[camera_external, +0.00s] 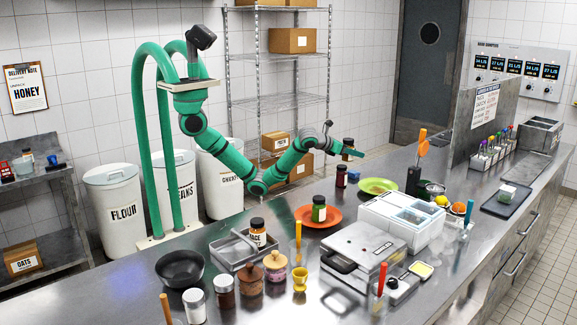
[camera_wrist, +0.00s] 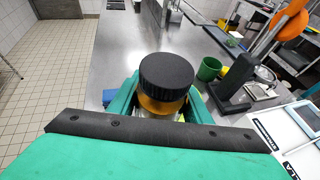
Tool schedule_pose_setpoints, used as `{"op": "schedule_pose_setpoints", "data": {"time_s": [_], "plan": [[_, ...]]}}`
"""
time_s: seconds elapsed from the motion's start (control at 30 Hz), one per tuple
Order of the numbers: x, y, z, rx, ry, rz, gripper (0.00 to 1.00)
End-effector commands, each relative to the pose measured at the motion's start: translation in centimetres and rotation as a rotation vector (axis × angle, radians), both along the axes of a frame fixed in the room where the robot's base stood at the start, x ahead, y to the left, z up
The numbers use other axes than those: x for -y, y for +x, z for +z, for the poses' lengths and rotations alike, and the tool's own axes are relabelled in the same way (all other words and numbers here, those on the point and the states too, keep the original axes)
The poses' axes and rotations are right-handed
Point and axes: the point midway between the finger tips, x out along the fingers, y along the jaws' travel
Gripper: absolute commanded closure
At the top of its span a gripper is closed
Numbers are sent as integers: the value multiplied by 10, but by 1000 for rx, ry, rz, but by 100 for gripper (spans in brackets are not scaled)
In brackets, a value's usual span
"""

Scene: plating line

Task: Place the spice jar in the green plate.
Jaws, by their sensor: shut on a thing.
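The spice jar (camera_wrist: 166,82) has a wide black lid and an amber body, and stands roughly upright between my fingers in the wrist view. My gripper (camera_external: 351,150) is shut on it. In the external view the gripper is above the counter, left of and higher in the picture than the green plate (camera_external: 378,186); only a dark top of the held jar shows there. The lime-green plate lies flat and looks empty. In the wrist view the plate is mostly hidden by the jar and gripper.
A dark-red jar (camera_external: 341,176) stands left of the green plate. A black stand (camera_external: 413,181) is right of the green plate, near a white container box (camera_external: 383,225). A green cup (camera_wrist: 209,69) shows in the wrist view.

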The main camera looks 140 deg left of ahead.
Motion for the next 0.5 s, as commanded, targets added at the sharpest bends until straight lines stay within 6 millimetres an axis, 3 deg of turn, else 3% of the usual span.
{"op": "schedule_pose_setpoints", "data": {"time_s": [0.1,0.2,0.5], "plan": [[-10,-18,-6,0,0,44,85],[-17,-23,-9,0,1,64,85],[-57,11,-33,-2,3,67,85]]}}
